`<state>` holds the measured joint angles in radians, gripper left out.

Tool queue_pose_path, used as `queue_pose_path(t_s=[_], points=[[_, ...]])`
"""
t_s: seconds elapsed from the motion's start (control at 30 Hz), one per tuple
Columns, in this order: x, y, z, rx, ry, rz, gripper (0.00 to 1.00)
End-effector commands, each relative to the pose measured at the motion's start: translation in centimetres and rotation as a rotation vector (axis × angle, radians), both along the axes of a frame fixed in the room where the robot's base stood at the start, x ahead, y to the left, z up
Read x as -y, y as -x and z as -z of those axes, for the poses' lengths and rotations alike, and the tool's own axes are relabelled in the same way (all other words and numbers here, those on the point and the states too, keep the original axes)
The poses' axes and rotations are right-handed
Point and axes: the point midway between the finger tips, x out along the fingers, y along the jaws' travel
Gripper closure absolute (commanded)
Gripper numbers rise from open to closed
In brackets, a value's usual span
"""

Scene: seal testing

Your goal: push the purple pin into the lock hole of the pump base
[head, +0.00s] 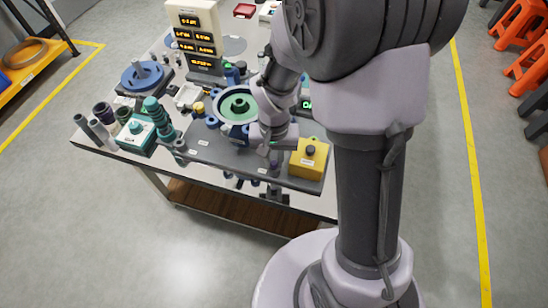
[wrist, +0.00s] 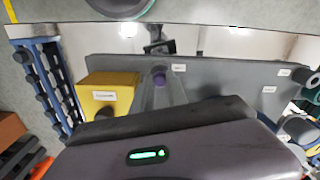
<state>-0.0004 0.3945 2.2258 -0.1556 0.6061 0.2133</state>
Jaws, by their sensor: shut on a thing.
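The purple pin (wrist: 158,77) shows in the wrist view, upright at the fingertips of my gripper (wrist: 162,88), which is shut on it. The pin is close to the grey board; I cannot tell whether it touches it. In the head view my gripper (head: 273,158) points down over the front of the board, left of the yellow box, and the pin is hidden there. The pump base (head: 237,107), a blue body with a green ring on top, stands behind and left of my gripper. I cannot make out its lock hole.
The yellow box (head: 309,160) with a dark knob stands close to my gripper; it also shows in the wrist view (wrist: 107,98). The grey board (head: 215,148) has bare room left of the gripper. A teal box (head: 135,138) and stacked rings (head: 158,115) stand farther left.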

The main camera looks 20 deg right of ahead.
Motion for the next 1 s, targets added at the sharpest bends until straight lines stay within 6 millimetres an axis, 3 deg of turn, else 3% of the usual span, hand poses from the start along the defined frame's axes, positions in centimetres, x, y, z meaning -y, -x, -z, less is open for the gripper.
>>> queue_pose_path(t_s=[0.73, 0.77, 0.87, 1.0], points=[[0.0, -0.02, 0.76, 0.001, 0.0, 0.0, 1.0], [0.0, -0.02, 0.75, 0.001, 0.0, 0.0, 0.78], [0.0, -0.02, 0.74, 0.001, 0.0, 0.0, 0.58], [0.0, -0.02, 0.74, 0.001, 0.0, 0.0, 0.56]])
